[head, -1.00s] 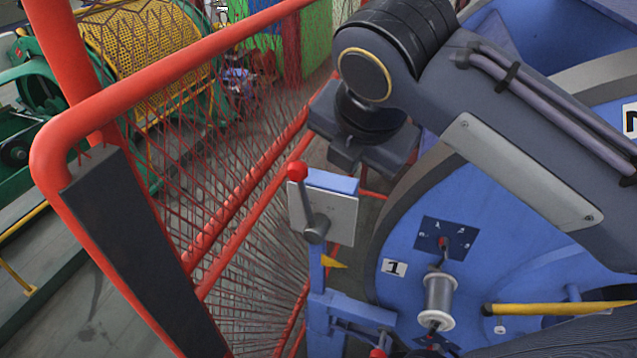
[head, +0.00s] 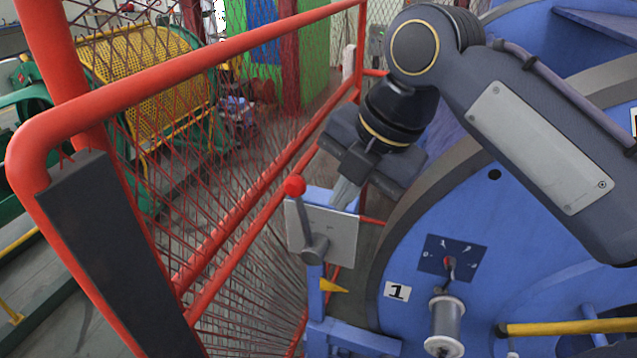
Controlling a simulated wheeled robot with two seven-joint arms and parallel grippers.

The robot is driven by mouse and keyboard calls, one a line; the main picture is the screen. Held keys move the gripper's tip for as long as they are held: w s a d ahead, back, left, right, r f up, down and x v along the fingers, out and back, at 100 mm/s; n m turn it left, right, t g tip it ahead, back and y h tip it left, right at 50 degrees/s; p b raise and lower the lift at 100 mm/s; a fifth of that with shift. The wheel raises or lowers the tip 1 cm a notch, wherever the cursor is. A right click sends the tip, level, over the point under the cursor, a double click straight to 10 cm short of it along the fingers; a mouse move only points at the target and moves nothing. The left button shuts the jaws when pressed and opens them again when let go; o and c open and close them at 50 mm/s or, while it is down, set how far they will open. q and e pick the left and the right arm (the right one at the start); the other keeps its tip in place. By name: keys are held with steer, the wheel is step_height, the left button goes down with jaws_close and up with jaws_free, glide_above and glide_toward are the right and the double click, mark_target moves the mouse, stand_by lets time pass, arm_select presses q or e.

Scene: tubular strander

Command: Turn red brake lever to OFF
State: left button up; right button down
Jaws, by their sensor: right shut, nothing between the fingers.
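The brake lever has a red ball knob (head: 294,186) on a grey arm, which runs down to a round hub (head: 315,247) on a light grey plate (head: 338,236). The lever stands nearly upright, tilted slightly left. The plate sits on a blue post with a yellow pointer (head: 333,286) below. My right gripper (head: 343,195) is shut and empty. Its fingertips point down at the plate's top edge, right of the knob and apart from it in the picture. Whether they touch the plate or its blue backing I cannot tell. No OFF marking is readable. My left gripper is not in view.
A red mesh guard fence (head: 190,70) runs along the left side of the lever. A large blue strander disc (head: 540,220) with a metal spool (head: 445,322) and a yellow bar (head: 570,327) fills the right. A green and yellow machine (head: 150,75) stands beyond the fence.

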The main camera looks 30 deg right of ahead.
mark_target(287, 183)
steer(key=w, duration=0.1)
steer(key=w+a+p, duration=0.1)
steer(key=w+a, duration=0.1)
steer(key=shift+w, duration=0.25)
steer(key=w+a+p, duration=0.1)
steer(key=w+a, duration=0.2)
steer(key=shift+w+f+p, duration=0.1)
steer(key=shift+w+p, duration=0.1)
steer(key=shift+p, duration=0.1)
steer(key=shift+s+d, duration=0.1)
steer(key=shift+d, duration=0.05)
